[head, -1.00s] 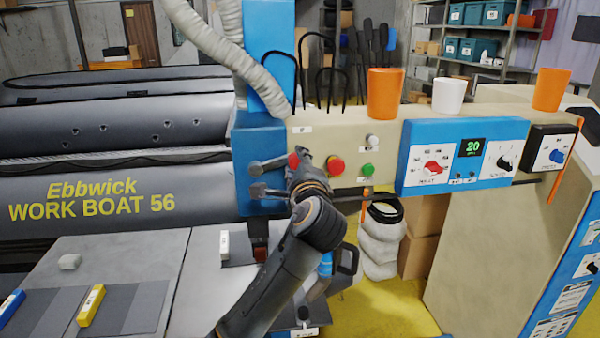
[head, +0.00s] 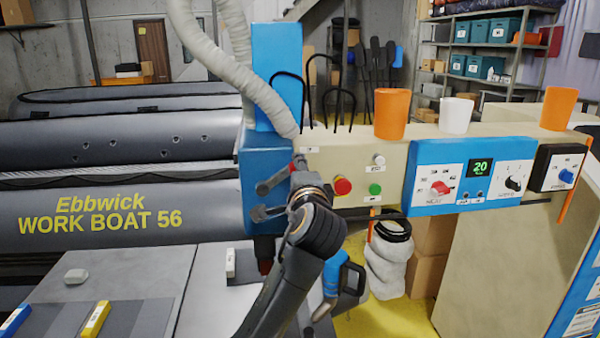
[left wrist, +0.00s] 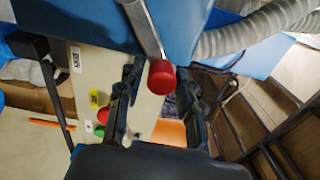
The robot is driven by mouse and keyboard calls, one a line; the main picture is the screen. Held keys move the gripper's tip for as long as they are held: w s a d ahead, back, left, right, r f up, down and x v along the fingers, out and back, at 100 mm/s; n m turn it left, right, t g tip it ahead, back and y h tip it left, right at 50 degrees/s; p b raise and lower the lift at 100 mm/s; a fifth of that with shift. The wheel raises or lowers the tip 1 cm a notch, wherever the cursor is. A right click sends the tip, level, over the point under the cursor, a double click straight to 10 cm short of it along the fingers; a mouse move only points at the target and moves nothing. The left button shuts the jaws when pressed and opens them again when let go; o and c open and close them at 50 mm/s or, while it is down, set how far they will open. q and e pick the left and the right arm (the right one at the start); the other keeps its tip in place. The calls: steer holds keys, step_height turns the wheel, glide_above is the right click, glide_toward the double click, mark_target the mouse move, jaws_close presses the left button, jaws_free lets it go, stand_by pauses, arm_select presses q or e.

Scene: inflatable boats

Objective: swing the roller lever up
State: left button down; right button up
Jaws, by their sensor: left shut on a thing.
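The roller lever shows in the left wrist view as a metal rod with a red knob (left wrist: 162,78), coming out from under a blue housing. My left gripper (left wrist: 157,88) has one dark finger on each side of the knob and is shut on the lever. In the head view my left gripper (head: 262,200) is at the front of the blue end housing (head: 264,160), left of the red stop button (head: 342,186). There the gripper and wrist cover most of the lever, so its angle is hard to read. My right gripper is not in view.
A cream panel with a green button (head: 375,189) and a blue control box (head: 425,182) is right of the gripper. Cups (head: 391,113) stand on its top edge. A pale hose (head: 245,75) hangs above the housing. A grey table (head: 130,265) is in front.

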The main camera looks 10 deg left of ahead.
arm_select(q)
steer(key=shift+a+r, duration=0.2)
steer(key=shift+r, duration=0.15)
steer(key=c, duration=1.1)
jaws_free()
steer(key=shift+o, duration=0.2)
steer(key=shift+f, duration=0.1)
steer(key=shift+a, duration=0.15)
steer(key=shift+s+f, duration=0.1)
steer(key=shift+s, duration=0.05)
steer(key=v, duration=1.2)
